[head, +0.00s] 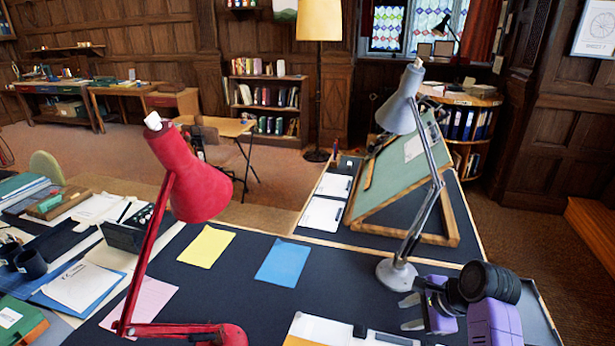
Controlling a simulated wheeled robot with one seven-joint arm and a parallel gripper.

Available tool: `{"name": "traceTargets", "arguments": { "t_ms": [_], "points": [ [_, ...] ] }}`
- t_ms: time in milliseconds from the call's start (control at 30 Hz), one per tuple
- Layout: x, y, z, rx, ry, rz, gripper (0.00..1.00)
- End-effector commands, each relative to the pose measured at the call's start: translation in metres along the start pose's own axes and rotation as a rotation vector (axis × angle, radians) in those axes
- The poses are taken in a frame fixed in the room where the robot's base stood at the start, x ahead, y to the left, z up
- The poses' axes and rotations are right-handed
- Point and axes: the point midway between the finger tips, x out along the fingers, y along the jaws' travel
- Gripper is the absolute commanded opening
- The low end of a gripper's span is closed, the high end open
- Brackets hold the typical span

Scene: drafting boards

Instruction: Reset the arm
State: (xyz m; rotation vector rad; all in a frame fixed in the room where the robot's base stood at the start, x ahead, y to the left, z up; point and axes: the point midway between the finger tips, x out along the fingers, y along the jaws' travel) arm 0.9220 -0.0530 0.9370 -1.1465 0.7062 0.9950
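My arm is the purple and black one at the bottom right of the head view. My gripper (411,312) is at the left end of its purple wrist, low over the dark desk top (345,275). Its two pale fingertips point left and stand apart with a gap between them. I see nothing held between them. The gripper is just in front of the base of the grey desk lamp (397,273); I cannot tell whether they touch. The rest of my arm is cut off by the bottom edge.
A red desk lamp (188,180) stands at front left. Yellow (206,246), blue (283,262) and pink sheets (140,302) lie on the desk. A clipboard (335,330) lies left of my gripper. A tilted drafting board (405,165) stands behind the grey lamp.

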Motion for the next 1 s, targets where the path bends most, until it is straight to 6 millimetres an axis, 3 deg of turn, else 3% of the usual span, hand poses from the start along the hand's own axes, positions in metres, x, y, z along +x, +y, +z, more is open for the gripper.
{"name": "traceTargets", "arguments": {
  "t_ms": [33,133,333,667,1000],
  "points": [
    [-0.003,-0.013,-0.005,-0.079,0.032,-0.083,0.36],
    [-0.006,-0.024,-0.015,-0.243,0.112,-0.229,0.36],
    [-0.017,-0.006,-0.026,-0.585,0.329,-0.456,0.36],
    [-0.064,0.08,-0.012,-1.037,0.678,-0.634,0.36],
    [-0.14,0.184,0.028,-1.369,0.947,-0.697,0.36]
  ]
}}
